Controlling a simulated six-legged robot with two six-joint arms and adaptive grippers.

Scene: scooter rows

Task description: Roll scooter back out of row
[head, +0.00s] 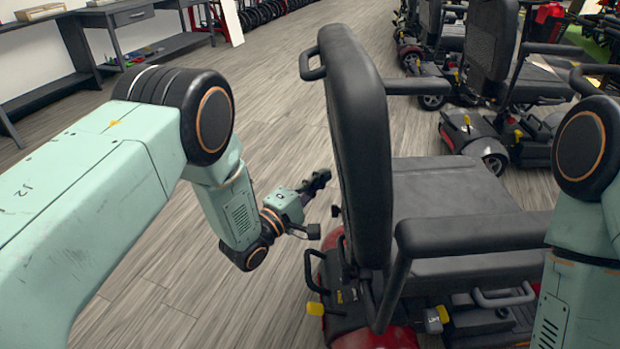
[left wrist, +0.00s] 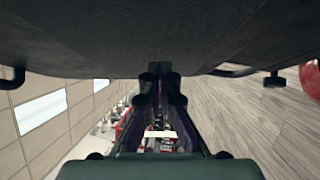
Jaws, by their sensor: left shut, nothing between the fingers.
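The mobility scooter (head: 445,200) stands close in front of me, with a black seat, a tall seat back (head: 350,130) and a red rear body. A small yellow lever (head: 315,308) shows low at its rear. My left gripper (head: 320,180) is shut and empty, just left of the seat back and apart from it in the head view. In the left wrist view the closed fingers (left wrist: 160,78) point ahead below a broad dark surface, which looks like the seat back (left wrist: 150,45). My right arm shows at the right edge; its gripper is not seen.
Other scooters (head: 490,80) stand in a row at the back right. A grey workbench (head: 130,20) runs along the left wall. The wood floor (head: 270,110) left of the scooter is clear.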

